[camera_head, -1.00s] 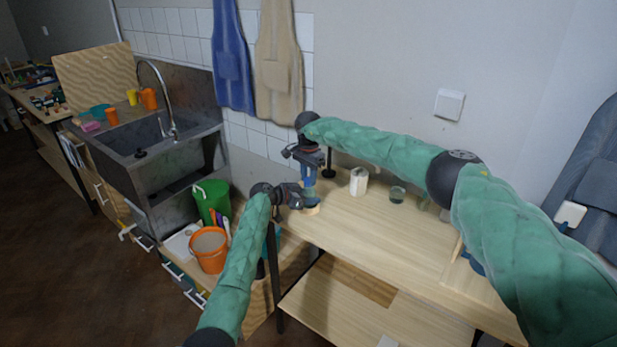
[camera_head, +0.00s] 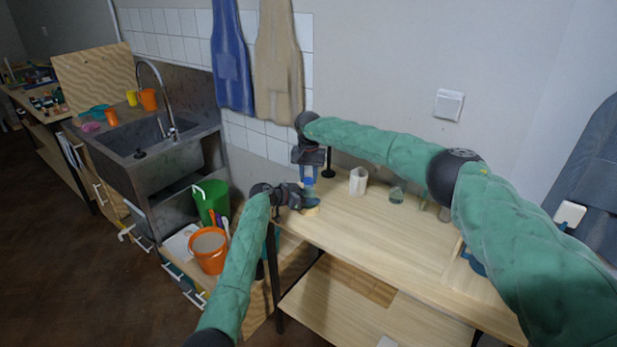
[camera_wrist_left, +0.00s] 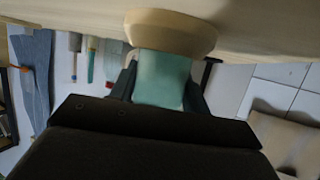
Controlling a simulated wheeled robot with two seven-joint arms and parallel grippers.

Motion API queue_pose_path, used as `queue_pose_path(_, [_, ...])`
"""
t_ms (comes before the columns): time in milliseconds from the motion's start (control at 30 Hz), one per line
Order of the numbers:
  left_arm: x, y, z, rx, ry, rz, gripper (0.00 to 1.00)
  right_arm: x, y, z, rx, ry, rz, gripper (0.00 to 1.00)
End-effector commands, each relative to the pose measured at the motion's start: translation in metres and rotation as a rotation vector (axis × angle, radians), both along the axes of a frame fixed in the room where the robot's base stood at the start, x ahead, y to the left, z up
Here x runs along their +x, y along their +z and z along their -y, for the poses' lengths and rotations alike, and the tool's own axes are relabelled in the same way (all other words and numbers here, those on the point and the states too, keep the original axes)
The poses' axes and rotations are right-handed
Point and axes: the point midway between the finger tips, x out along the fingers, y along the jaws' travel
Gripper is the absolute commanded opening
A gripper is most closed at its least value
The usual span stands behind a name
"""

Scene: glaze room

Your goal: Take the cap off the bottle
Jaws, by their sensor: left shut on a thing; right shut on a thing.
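The bottle (camera_head: 313,202) stands upright on a round tan base (camera_head: 312,211) at the left end of the wooden table. The left wrist view shows its teal body (camera_wrist_left: 162,80) between two dark fingers, with the tan base (camera_wrist_left: 170,32) against it. My left gripper (camera_head: 306,201) comes in from the left, low down, and is shut on the bottle. My right gripper (camera_head: 308,173) is above, pointing down, shut on the blue cap (camera_head: 308,183). The fingers hide part of the cap, and I cannot tell whether it is apart from the bottle.
A white cup (camera_head: 358,181), a grey-green glass (camera_head: 397,195) and a dark stand (camera_head: 328,172) are on the table (camera_head: 380,228) to the right. A sink (camera_head: 150,150), an orange bucket (camera_head: 208,250) and a green bucket (camera_head: 211,203) are to the left.

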Motion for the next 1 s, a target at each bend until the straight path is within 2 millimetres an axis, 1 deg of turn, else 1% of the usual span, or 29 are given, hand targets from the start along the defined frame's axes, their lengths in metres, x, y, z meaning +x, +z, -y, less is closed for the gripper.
queue_pose_path(1000, [0.0, -0.001, -0.001, 0.001, 0.001, -0.001, 0.0, 0.0, 0.022, 0.0, 0.0, -0.001, 0.0, 0.02])
